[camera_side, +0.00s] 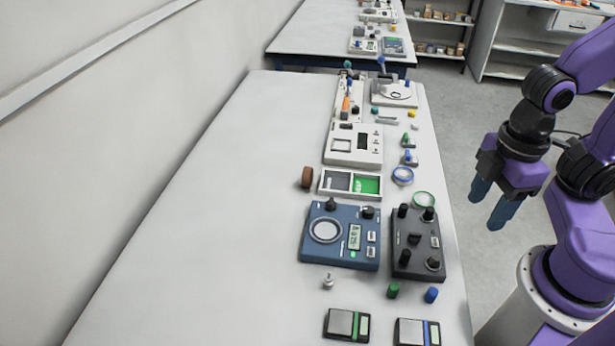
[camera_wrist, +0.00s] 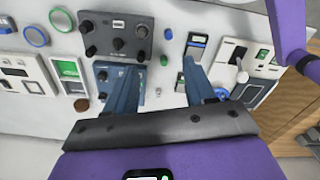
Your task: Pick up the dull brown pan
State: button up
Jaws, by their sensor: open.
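The dull brown pan (camera_side: 307,177) is a small round brown piece on the white table. It sits just left of the white two-window panel in the side view. In the wrist view it shows as a small brown disc (camera_wrist: 81,105) at the lower left, beside the panel with the green window. My gripper (camera_side: 491,202) is open and empty, raised off the table's right side, well apart from the pan. In the wrist view its two blue fingers (camera_wrist: 161,66) stand apart, with part of the blue device behind them hidden.
The white two-window panel (camera_side: 351,194) stands right beside the pan. A blue device (camera_side: 340,240) and a dark knobbed box (camera_side: 418,248) stand nearer the front. Small scales (camera_side: 347,325) lie at the front. The table's left side (camera_side: 220,230) is clear.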

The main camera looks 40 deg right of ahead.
jog(key=w+a+f+n+t+h, duration=0.1)
jog(key=w+a+f+n+h, duration=0.15)
jog(key=w, duration=0.45)
jog(key=w+a+f+n+t+h, duration=0.1)
jog(key=w+a+n+h, duration=0.15)
jog(key=w, duration=0.45)
jog(key=w+a+f+n+t+h, duration=0.1)
jog(key=w+a+f+t+h, duration=0.15)
jog(key=w, duration=0.45)
jog(key=n+t+h, duration=0.3)
jog(key=n+t, duration=0.2)
jog(key=n, duration=0.3)
send_near(306, 172)
jog(key=shift+g, duration=0.25)
jog(key=x, duration=0.8)
jog(key=shift+r, duration=0.1)
jog(key=shift+r+x, duration=0.2)
jog(key=shift+x, duration=2.75)
jog(key=shift+w, duration=0.1)
grip_shut()
